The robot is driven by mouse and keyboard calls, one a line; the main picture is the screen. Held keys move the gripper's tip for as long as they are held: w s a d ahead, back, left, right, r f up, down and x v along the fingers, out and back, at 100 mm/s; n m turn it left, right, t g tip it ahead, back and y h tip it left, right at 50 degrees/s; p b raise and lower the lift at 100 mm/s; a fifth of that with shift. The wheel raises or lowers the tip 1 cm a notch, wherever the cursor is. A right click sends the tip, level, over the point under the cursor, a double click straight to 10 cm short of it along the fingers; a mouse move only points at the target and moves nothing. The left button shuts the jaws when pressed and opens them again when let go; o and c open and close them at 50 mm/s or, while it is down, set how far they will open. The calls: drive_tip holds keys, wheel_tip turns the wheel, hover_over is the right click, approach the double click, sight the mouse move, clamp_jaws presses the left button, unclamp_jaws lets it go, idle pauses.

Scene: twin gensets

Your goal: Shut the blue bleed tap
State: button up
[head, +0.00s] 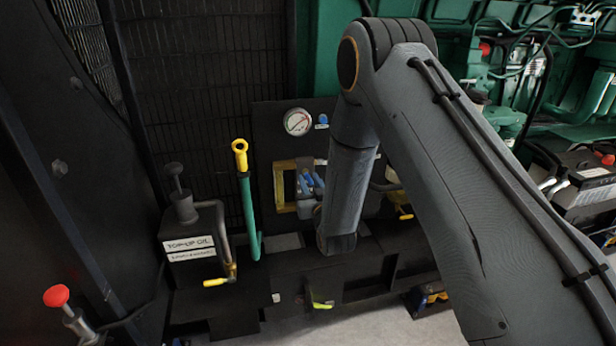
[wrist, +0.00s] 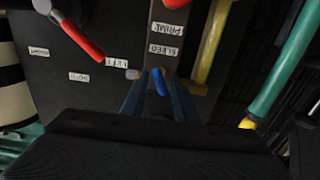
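The blue bleed tap (wrist: 159,82) shows in the wrist view as a short bright blue lever just below the white BLEED label (wrist: 163,49). My gripper (wrist: 158,96) is open, with one dark blue finger on each side of the lever. A gap seems to show between the lever and each finger; contact cannot be told. The lower part of the lever is hidden by my gripper. In the head view, my gripper (head: 311,183) is at the panel beside a yellow frame, partly hidden by my arm. The tap cannot be clearly separated from the fingers there.
A red lever (wrist: 80,38) lies at upper left in the wrist view, near the LEFT label. A yellow pipe (wrist: 210,45) and a green pipe (wrist: 285,65) run at right. In the head view, a gauge (head: 298,122) sits above and a top-up oil can (head: 194,245) stands left.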

drive_tip(key=shift+x, duration=1.25)
clamp_jaws()
drive_tip(key=shift+m, duration=0.4)
drive_tip(key=m+b, duration=0.2)
drive_tip(key=m, duration=0.2)
drive_tip(key=shift+m, duration=0.3)
drive_tip(key=m+b, duration=0.3)
drive_tip(key=m, duration=0.3)
drive_tip(key=m+b, duration=0.2)
drive_tip(key=m, duration=0.3)
drive_tip(key=shift+m, duration=0.4)
drive_tip(key=m+b, duration=0.2)
drive_tip(key=m, duration=0.3)
drive_tip(key=shift+m, duration=0.4)
